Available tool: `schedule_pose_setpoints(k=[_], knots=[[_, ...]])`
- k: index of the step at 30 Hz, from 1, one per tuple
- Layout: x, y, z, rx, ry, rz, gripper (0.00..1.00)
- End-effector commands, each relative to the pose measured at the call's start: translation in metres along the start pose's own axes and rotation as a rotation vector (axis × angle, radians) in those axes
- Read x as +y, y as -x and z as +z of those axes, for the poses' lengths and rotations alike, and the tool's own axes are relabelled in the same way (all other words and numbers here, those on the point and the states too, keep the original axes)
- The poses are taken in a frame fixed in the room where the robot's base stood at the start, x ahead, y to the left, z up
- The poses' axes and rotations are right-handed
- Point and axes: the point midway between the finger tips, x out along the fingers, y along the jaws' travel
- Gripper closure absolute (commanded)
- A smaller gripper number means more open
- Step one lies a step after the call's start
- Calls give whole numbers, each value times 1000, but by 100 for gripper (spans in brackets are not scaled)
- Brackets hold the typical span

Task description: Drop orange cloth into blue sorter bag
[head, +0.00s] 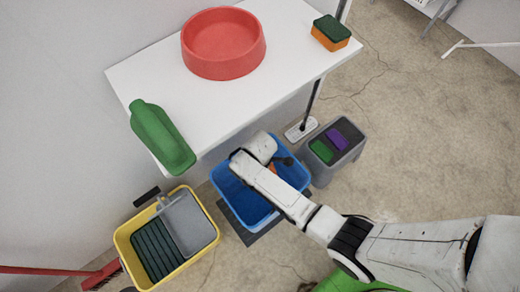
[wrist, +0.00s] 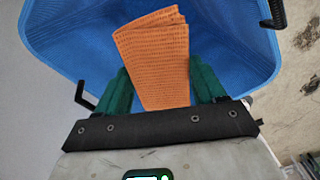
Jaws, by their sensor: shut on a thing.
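The orange cloth (wrist: 155,50) is folded and held between the two green fingers of my gripper (wrist: 160,88) in the wrist view. In the head view only a small orange bit of the cloth (head: 272,170) shows beside my wrist. The blue sorter bag (head: 232,192) stands open on the floor below the table. My gripper is over its opening, and the bag's blue inside (wrist: 225,45) fills most of the wrist view behind the cloth. In the head view my arm hides the fingers and part of the bag. How far the cloth is above the bag's bottom cannot be told.
A white table (head: 150,78) holds a red bowl (head: 222,45), a green bottle (head: 160,138) and a sponge (head: 330,33). A yellow mop bucket (head: 125,240) is left of the bag. A grey bin (head: 333,150) stands close on its right. Floor is free at the right.

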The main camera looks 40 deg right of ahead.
Motion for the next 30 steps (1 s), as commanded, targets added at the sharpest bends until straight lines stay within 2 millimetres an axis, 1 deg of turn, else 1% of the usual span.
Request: schedule_pose_setpoints(k=[4,5,13,20,23,26,30], knots=[[0,0,0,0,0,0,65],[0,0,0,0,0,0,28],[0,0,0,0,0,0,2],[0,0,0,0,0,0,1],[0,5,0,1,0,1,1],[0,16,0,1,0,1,1],[0,43,0,1,0,2,1]])
